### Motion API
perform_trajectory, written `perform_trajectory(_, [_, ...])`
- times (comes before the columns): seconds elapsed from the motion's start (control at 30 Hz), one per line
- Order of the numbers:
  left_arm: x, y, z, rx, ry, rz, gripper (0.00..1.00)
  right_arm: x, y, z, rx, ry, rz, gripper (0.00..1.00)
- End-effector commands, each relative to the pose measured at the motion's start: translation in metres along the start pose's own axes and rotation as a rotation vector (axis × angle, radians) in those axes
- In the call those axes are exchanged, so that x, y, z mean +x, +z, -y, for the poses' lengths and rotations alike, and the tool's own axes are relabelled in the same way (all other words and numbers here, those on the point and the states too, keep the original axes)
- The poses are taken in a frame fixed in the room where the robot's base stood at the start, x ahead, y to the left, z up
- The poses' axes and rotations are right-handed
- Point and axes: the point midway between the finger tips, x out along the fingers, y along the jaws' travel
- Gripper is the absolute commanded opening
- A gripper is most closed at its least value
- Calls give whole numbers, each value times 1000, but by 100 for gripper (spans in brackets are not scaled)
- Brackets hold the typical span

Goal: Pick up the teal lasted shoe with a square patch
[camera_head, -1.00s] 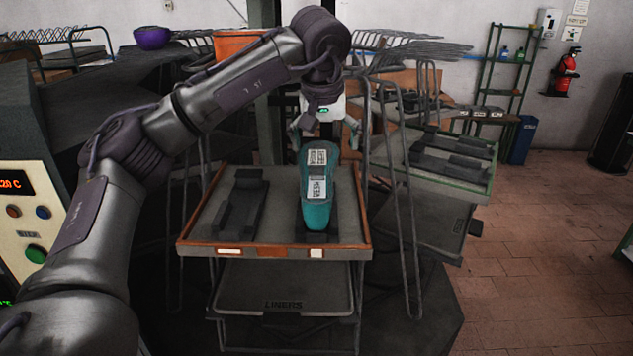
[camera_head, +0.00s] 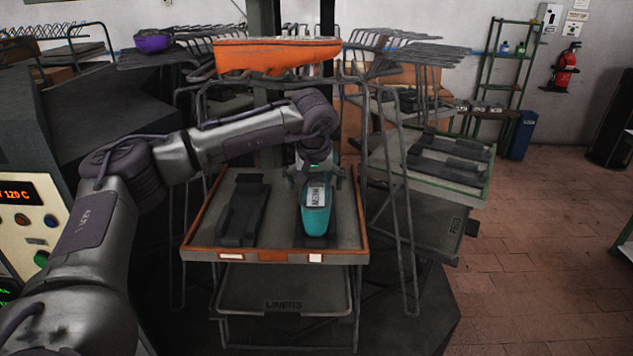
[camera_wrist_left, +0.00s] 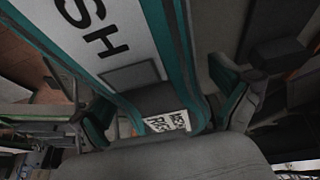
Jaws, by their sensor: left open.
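The teal lasted shoe (camera_head: 315,221) stands on the right dark holder of the orange-rimmed tray (camera_head: 190,254), with a white lettered label on its top. In the left wrist view the shoe (camera_wrist_left: 62,62) is very close, and a dark grey square patch (camera_wrist_left: 131,75) shows below large letters. My left gripper (camera_head: 316,174) is over the far part of the shoe. In the wrist view its open fingers (camera_wrist_left: 168,110) are on either side of the shoe. I cannot tell whether they touch it. My right gripper is not in view.
The left holder (camera_head: 243,210) on the tray is empty. Metal rack rails (camera_head: 404,220) rise close to the tray's right side. A green-rimmed tray (camera_head: 448,170) stands further right. A press with a lit panel (camera_head: 30,215) is at the left. An orange part (camera_head: 275,55) is behind my arm.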

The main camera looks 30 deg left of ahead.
Motion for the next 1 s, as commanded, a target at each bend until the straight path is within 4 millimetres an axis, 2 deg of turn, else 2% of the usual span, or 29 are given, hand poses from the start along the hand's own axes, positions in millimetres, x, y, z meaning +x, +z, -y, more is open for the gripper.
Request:
perform_trajectory(0.1, [8, 0, 0, 0, 1, 0, 100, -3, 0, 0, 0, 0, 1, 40])
perform_trajectory(0.33, [9, 0, 0, 0, 1, 0, 98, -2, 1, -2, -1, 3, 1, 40])
perform_trajectory(0.87, [9, 0, 0, 0, 1, -1, 10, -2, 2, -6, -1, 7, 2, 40])
perform_trajectory(0.9, [7, -1, -1, -1, 4, -4, 6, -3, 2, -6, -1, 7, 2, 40])
perform_trajectory(1.0, [7, -1, -1, -1, 4, -4, 5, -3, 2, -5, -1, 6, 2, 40])
